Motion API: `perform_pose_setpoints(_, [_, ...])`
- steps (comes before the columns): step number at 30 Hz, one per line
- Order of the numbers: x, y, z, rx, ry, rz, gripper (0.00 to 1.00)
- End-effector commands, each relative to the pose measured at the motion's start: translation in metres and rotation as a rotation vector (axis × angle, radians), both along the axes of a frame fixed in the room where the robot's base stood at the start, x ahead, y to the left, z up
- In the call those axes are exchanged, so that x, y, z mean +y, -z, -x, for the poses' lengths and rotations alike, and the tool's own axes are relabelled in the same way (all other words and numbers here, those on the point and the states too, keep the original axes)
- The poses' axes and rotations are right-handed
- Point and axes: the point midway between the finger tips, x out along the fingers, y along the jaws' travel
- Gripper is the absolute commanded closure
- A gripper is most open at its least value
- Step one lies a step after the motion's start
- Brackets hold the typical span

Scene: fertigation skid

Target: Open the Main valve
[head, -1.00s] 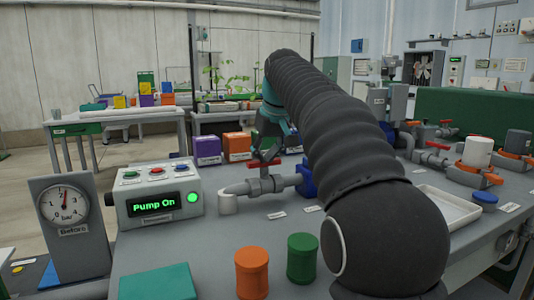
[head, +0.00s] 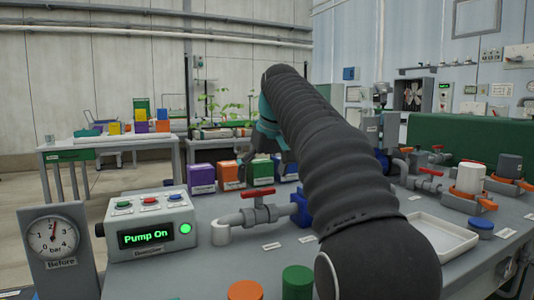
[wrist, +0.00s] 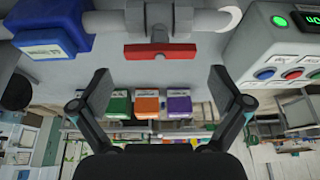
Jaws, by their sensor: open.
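A valve with a red bar handle (head: 258,194) sits on the grey pipe beside the control box; I cannot read a label naming it Main. In the wrist view its red handle (wrist: 160,52) lies along the line of the pipe. My gripper (head: 265,163) is past the handle and above it in the head view, partly hidden by my arm. In the wrist view my gripper (wrist: 158,92) is open and empty, with the handle beyond the fingertips, centred between them and not touched.
The control box (head: 152,228) reads "Pump On" with a green light. A gauge (head: 53,238) labelled "Before" stands left. Other red-handled valves (head: 430,173) are at right. Coloured boxes (head: 202,179) stand behind the pipe. A white tray (head: 440,240) and round lids lie nearer.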

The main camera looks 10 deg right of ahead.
Motion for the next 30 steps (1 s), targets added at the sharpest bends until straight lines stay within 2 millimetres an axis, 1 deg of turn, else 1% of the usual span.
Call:
perform_pose_setpoints(1, [-0.001,-0.01,0.002,-0.003,0.0,0.0,0.0])
perform_pose_setpoints(3, [-0.002,-0.022,0.008,-0.003,0.0,0.0,0.0])
perform_pose_setpoints(9, [-0.005,-0.05,0.019,-0.002,0.001,0.0,0.0])
perform_pose_setpoints(12, [-0.006,-0.06,0.023,-0.001,0.001,-0.001,0.0])
perform_pose_setpoints(18, [-0.007,-0.072,0.028,0.0,0.001,0.0,0.0])
perform_pose_setpoints(21, [-0.007,-0.075,0.03,0.001,0.0,0.0,0.0])
perform_pose_setpoints(30, [-0.007,-0.077,0.031,0.002,0.0,0.0,0.0])
